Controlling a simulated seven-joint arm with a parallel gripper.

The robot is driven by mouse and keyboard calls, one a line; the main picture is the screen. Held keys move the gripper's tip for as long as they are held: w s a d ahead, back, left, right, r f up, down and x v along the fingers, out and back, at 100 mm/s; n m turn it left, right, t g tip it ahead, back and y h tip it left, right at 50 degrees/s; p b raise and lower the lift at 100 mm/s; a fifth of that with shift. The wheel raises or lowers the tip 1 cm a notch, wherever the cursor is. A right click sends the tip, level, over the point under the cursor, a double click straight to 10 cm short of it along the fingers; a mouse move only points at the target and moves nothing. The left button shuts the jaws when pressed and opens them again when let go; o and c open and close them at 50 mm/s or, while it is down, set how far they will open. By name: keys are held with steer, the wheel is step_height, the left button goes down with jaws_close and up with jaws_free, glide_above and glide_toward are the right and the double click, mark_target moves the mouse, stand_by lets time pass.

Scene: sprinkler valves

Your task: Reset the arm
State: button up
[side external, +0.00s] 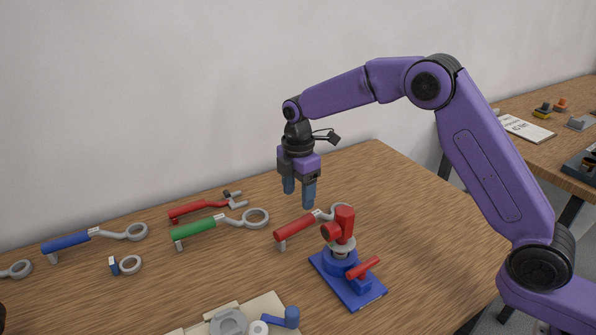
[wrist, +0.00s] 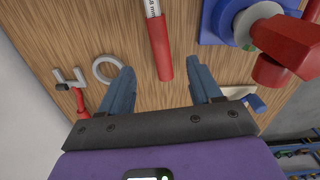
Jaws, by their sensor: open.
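My gripper (side external: 299,193) is open and empty, pointing down above the wooden table, behind and to the left of the red and blue valve. In the wrist view its two blue fingers (wrist: 164,88) are spread apart with a red-handled tool (wrist: 159,45) below and between them. The valve (side external: 341,230) has a red top on a blue base plate (side external: 352,290) and stands upright. In the side view the red-handled tool (side external: 294,229) lies just left of the valve, its ring end partly behind the valve.
Green-handled (side external: 200,228) and blue-handled (side external: 66,242) ring tools and a red open-jawed tool (side external: 200,208) lie to the left. A small ring (side external: 130,265) lies nearer. A pale tray (side external: 266,303) with parts is at the front. The table's right side is clear. A wall stands behind.

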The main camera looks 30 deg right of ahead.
step_height(320, 180, up, 6)
steer(key=f, duration=0.1)
steer(key=s+d+r+m, duration=0.1)
steer(key=s+r+m, duration=0.1)
steer(key=s, duration=0.7)
steer(key=s+d+r+m, duration=0.1)
steer(key=s+r, duration=0.1)
steer(key=s, duration=0.6)
steer(key=s+d+f+m, duration=0.1)
steer(key=s+d+m, duration=0.1)
steer(key=s+d, duration=0.4)
steer(key=s+d+f+m, duration=0.2)
steer(key=s+d, duration=0.5)
steer(key=s, duration=0.9)
steer(key=shift+s, duration=0.3)
